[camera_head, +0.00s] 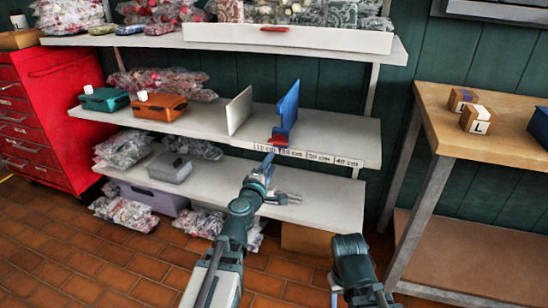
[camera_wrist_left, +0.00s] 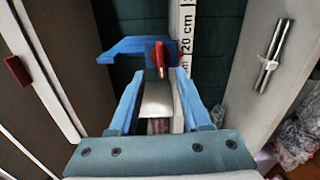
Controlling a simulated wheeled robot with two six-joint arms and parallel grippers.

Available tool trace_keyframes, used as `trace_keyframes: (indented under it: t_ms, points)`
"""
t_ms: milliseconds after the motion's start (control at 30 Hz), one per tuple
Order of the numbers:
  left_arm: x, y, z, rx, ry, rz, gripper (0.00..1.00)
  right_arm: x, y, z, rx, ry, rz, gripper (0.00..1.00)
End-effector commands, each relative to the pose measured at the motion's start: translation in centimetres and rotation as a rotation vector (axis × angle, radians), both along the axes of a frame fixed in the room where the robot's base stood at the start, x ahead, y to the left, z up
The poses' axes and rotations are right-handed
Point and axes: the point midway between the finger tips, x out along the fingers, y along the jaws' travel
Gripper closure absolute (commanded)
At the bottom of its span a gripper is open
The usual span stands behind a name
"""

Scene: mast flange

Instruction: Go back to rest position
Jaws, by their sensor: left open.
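My left arm comes in from the bottom of the head view, and its gripper (camera_head: 268,178) is in front of the middle shelf's edge, above the lower shelf. In the left wrist view its blue fingers (camera_wrist_left: 158,92) are apart, so it is open. A pale piece shows between the fingers there; I cannot tell whether it is touched. A blue bracket (camera_head: 286,108) with a red part stands at the shelf edge; it is also just beyond the fingers in the wrist view (camera_wrist_left: 120,48). Part of my right arm shows at the lower right; its gripper is out of frame.
The middle shelf (camera_head: 215,118) carries a white upright plate (camera_head: 239,110) and orange and teal boxes. A wooden table (camera_head: 455,140) with lettered blocks is at right. A red cabinet (camera_head: 45,120) is at left.

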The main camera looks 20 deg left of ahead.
Motion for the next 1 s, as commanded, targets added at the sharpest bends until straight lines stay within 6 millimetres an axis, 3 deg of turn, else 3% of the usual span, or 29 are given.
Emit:
trace_keyframes:
  t_ms: [133,467,567,667,767,800,900,1000]
  points:
    - [-1.5,0.0,0.0,0.000,0.000,-0.001,0.53,0.0,0.0,0.0,0.000,0.000,0.000,0.50]
    - [-1.6,0.0,0.0,0.001,0.000,-0.004,0.53,0.0,0.0,0.0,0.000,0.000,0.000,0.50]
    - [-1.6,-1.4,-0.1,0.034,0.004,-0.043,0.53,0.0,0.0,0.1,0.000,0.000,0.000,0.50]
    - [-1.9,-5.3,-0.7,0.145,0.024,-0.169,0.53,0.0,0.0,0.3,0.000,0.000,0.000,0.50]
    - [-3.3,-11.5,-2.6,0.332,0.069,-0.379,0.53,0.0,0.0,0.5,0.000,0.000,-0.001,0.50]
    - [-4.2,-14.0,-3.9,0.418,0.097,-0.476,0.53,0.0,0.0,0.6,-0.001,0.000,-0.001,0.50]
    - [-7.6,-19.2,-7.8,0.644,0.192,-0.718,0.53,0.0,0.0,0.9,-0.001,0.000,-0.001,0.50]
    - [-11.8,-22.0,-12.2,0.867,0.318,-0.945,0.53,0.0,0.0,1.2,-0.001,0.000,-0.002,0.50]
